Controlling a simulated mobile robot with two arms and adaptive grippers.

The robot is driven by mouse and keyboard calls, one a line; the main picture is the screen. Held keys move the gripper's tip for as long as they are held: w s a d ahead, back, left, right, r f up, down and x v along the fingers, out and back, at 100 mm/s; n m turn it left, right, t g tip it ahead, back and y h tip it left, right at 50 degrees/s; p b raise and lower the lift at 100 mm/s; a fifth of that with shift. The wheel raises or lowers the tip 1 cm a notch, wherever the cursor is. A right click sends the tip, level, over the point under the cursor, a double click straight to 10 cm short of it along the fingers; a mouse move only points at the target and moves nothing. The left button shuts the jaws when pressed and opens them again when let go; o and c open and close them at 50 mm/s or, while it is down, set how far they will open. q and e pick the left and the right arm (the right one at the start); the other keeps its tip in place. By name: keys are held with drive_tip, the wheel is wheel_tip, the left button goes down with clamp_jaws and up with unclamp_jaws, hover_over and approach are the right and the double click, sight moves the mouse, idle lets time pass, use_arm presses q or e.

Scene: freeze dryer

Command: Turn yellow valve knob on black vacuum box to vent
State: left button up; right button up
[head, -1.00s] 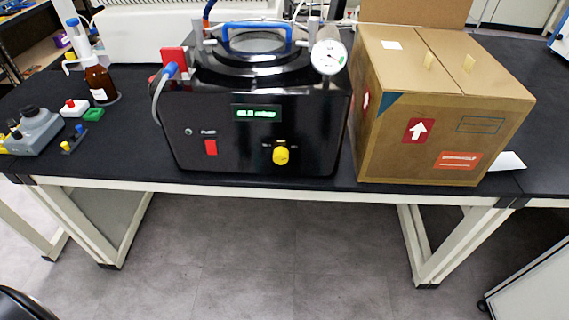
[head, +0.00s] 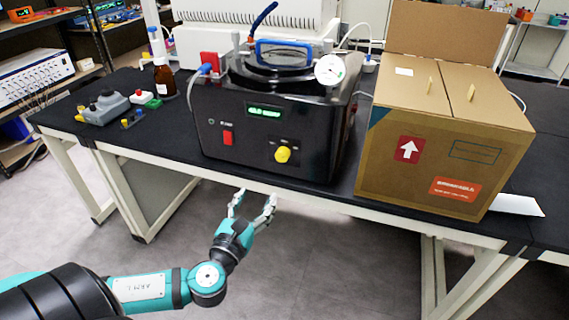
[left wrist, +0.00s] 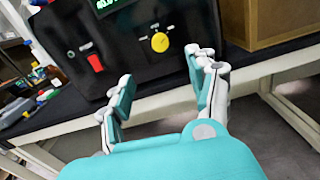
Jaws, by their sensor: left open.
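The yellow valve knob (head: 283,154) is on the lower right of the front face of the black vacuum box (head: 250,160), which stands on the black table. The knob also shows in the left wrist view (left wrist: 160,42), above and between the fingers. My left gripper (head: 253,200) is open and empty, in front of the table edge, lower than the knob and apart from it. In the left wrist view my left gripper (left wrist: 160,95) has its fingers spread wide. My right gripper is not in view.
A cardboard box (head: 425,160) stands close to the right of the vacuum box. A red switch (head: 227,137) and a lit green display (head: 264,111) are on the same front face. A round gauge (head: 329,69) sits on top. A brown bottle (head: 164,80) and small items stand left.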

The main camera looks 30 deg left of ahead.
sight(281, 158)
use_arm(q)
drive_tip(key=b+x, duration=0.3)
drive_tip(key=x, duration=1.2)
drive_tip(key=shift+w+f, duration=0.1)
drive_tip(key=shift+w+a, duration=0.1)
drive_tip(key=shift+w, duration=0.5)
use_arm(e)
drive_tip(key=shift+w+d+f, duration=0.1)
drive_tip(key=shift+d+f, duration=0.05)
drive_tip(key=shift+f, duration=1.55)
use_arm(q)
drive_tip(key=c, duration=1.1)
drive_tip(key=shift+c, duration=0.2)
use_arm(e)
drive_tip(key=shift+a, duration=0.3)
